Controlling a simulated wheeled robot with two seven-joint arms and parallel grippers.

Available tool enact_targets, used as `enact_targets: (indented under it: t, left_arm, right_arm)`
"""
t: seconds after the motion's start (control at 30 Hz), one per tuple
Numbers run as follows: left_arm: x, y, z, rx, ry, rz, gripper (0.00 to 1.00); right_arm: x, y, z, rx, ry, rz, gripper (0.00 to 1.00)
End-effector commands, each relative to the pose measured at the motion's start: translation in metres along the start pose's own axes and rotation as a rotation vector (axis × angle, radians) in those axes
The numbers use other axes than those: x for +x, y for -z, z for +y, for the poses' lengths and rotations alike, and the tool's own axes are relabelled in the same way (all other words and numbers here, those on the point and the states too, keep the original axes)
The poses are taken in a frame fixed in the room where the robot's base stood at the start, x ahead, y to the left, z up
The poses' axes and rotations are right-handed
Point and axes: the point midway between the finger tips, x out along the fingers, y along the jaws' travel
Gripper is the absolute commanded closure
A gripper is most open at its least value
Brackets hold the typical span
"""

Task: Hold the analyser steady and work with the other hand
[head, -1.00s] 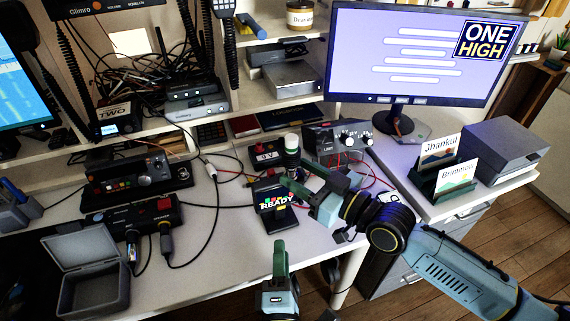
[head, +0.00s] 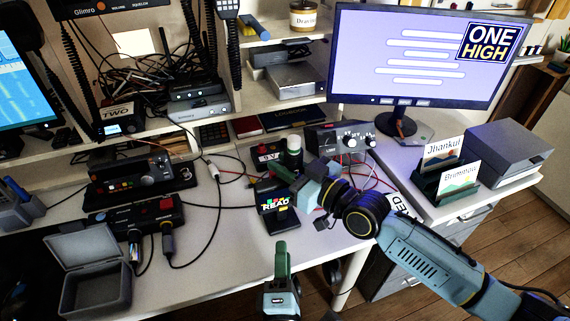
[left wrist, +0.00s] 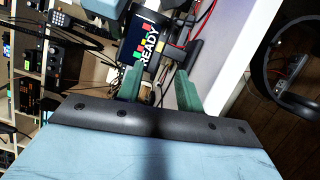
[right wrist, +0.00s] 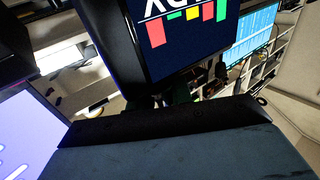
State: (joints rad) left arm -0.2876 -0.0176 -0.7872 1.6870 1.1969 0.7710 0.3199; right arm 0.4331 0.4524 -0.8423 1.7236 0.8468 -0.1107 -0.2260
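The analyser (head: 276,203) is a small dark handheld unit with a lit screen reading READY above coloured blocks. It leans on a stand near the desk's front edge. Its screen also shows in the left wrist view (left wrist: 147,45) and fills the upper middle of the right wrist view (right wrist: 190,40). My right gripper (head: 284,175) is at the analyser's upper edge; its fingertips are mostly hidden, so I cannot tell whether it grips. My left gripper (head: 280,252) is in front of and below the analyser, empty, its green fingers (left wrist: 160,85) apart.
A grey instrument box (head: 338,139) with knobs and red leads stands behind. A white-capped bottle (head: 293,150) is close behind my right gripper. An open grey case (head: 95,285) is at left. Cables cross the desk. A large monitor (head: 425,60) and card stand (head: 440,180) are right.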

Motion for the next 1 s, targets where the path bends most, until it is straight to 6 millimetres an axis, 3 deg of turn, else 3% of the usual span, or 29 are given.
enact_targets:
  t: [0.2, 0.47, 1.0]
  left_arm:
    - [0.0000, 0.0000, 0.0000, 0.000, 0.000, 0.000, 0.65]
    - [0.0000, 0.0000, 0.0000, 0.000, 0.000, 0.000, 0.99]
    - [0.0000, 0.0000, 0.0000, 0.000, 0.000, 0.000, 1.00]
  right_arm:
    - [-0.0002, -0.0002, 0.0000, 0.000, 0.000, 0.000, 1.00]
    - [-0.0003, -0.0003, 0.0000, 0.000, 0.000, -0.001, 1.00]
    - [-0.0003, -0.0004, 0.0000, 0.000, 0.000, -0.001, 1.00]
